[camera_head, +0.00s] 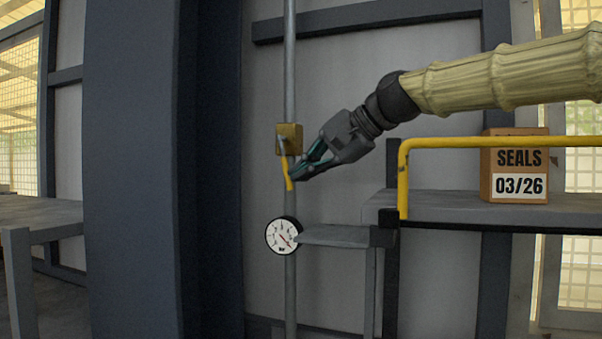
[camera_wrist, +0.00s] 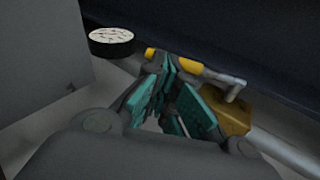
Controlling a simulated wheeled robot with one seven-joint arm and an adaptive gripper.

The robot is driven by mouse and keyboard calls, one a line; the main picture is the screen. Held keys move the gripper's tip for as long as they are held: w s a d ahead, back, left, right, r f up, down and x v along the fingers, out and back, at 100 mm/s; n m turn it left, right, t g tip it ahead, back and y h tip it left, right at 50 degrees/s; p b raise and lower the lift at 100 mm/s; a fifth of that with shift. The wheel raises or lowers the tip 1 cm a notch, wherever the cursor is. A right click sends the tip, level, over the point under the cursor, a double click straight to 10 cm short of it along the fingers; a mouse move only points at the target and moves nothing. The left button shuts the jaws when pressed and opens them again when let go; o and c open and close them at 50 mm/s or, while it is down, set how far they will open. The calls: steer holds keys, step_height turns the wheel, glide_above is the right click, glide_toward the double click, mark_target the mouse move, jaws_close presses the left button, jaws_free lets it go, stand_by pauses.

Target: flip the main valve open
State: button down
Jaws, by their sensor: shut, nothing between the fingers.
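The main valve (camera_head: 290,138) is a brass-yellow block on a vertical grey pipe, in the middle of the head view. Its yellow lever (camera_head: 287,174) hangs down along the pipe, slightly tilted. My gripper (camera_head: 293,177) is shut and empty, its tips right beside the lever on its right; I cannot tell whether they touch. In the wrist view the shut fingertips (camera_wrist: 168,62) are close to the yellow lever end (camera_wrist: 153,53) and partly cover the lever. The valve block (camera_wrist: 228,112) lies right of the fingers there.
A round pressure gauge (camera_head: 283,235) sits on the pipe below the lever, also seen in the wrist view (camera_wrist: 111,41). A grey ledge (camera_head: 335,236) juts out beside it. A yellow rail (camera_head: 403,180) and a SEALS box (camera_head: 514,168) on a shelf stand right. A dark column (camera_head: 130,170) stands left.

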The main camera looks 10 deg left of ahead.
steer(key=shift+a+f, duration=0.3)
steer(key=shift+a, duration=0.4)
steer(key=shift+d, duration=0.1)
steer(key=s+d+r+b, duration=0.1)
steer(key=d+r+b, duration=0.1)
steer(key=d, duration=0.4)
steer(key=s+d+r+b, duration=0.1)
steer(key=s+d+r, duration=0.1)
steer(key=d, duration=0.4)
steer(key=shift+s+d+b, duration=0.3)
steer(key=shift+d+b, duration=0.05)
steer(key=shift+b, duration=0.05)
